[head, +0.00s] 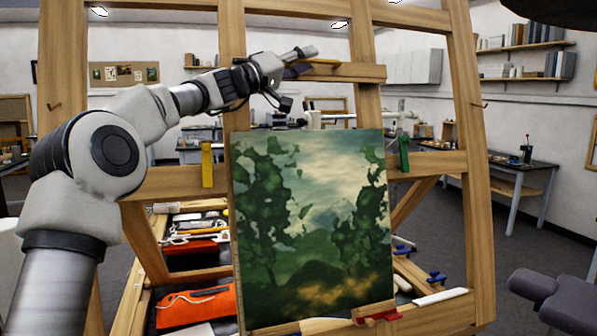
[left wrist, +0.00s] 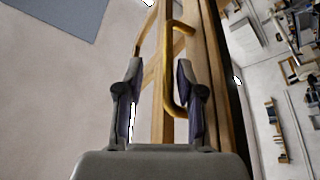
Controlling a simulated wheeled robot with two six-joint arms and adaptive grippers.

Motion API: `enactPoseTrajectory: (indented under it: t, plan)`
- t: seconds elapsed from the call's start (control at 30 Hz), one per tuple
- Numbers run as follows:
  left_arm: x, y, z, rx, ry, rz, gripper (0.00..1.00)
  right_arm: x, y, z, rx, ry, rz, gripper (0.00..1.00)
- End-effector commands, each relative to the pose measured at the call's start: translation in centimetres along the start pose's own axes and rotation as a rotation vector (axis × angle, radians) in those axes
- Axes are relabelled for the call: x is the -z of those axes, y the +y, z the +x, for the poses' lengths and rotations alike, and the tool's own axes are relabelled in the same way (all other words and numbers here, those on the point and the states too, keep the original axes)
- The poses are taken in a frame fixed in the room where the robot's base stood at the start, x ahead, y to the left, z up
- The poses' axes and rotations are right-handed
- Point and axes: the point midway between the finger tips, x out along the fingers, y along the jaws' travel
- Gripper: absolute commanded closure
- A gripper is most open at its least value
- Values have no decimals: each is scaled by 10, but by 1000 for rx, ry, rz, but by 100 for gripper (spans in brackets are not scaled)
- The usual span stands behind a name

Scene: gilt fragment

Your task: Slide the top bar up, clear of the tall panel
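The top bar (head: 350,72) is a short wooden crosspiece on the tall easel, above the painted panel (head: 315,225) and apart from its top edge. A brass handle (left wrist: 178,38) stands out from the wood in the left wrist view. My left gripper (head: 303,60) is at the left part of the bar in the head view. In the left wrist view its two fingers (left wrist: 158,90) are apart, with wood and part of the handle showing between them. I cannot tell whether they touch the handle.
A yellow clamp (head: 207,165) and a green clamp (head: 404,153) sit on the easel's crossbar beside the panel. A red clip (head: 378,317) is at its foot. Orange cloth (head: 196,306) and tools lie behind. A dark grey shape (head: 553,296) stands at lower right.

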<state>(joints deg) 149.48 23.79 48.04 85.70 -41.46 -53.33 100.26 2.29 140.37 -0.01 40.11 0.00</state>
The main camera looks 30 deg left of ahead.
Motion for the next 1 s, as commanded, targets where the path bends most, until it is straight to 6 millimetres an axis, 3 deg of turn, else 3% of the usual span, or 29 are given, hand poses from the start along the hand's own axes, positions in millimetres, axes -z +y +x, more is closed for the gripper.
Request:
enactPoseTrajectory:
  t: [0.13,0.23,0.5,0.6,1.0]
  plan:
    - [3,4,-2,0,-1,0,63,0,0,-5,0,0,0,100]
    - [5,6,-15,-1,1,-2,63,0,0,-5,0,0,0,100]
    - [11,15,-76,-10,12,0,63,0,0,-5,0,0,0,100]
    - [13,16,-91,-9,15,3,63,0,0,-5,0,0,0,100]
    - [12,17,-97,-7,11,1,63,0,0,-4,0,0,0,100]
